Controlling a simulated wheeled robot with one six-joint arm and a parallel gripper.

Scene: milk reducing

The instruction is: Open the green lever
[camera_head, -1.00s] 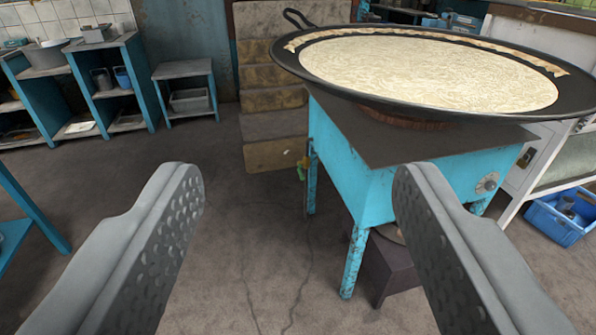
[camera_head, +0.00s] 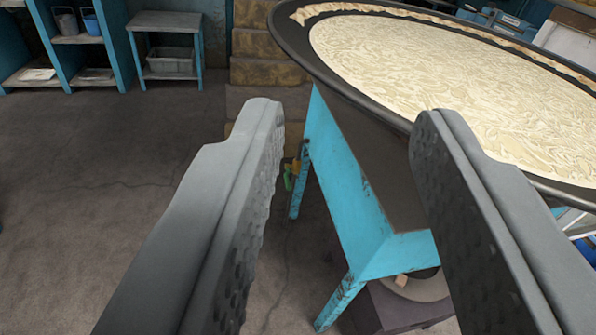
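The green lever (camera_head: 288,181) is a small green piece on a yellowish valve fitting (camera_head: 296,164), beside the far left leg of the blue stove stand (camera_head: 340,185). It shows between my fingers, close to the left finger's edge in the picture but well beyond it in depth. My gripper (camera_head: 345,115) is open and empty, its two grey dimpled fingers wide apart. The lever's exact angle is too small to tell.
A wide black pan (camera_head: 300,50) of pale milk stands on the stand at upper right, overhanging it. Steps (camera_head: 265,70) rise behind. A small blue table (camera_head: 165,22) and shelves stand at the back left. The floor (camera_head: 90,190) at left is clear.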

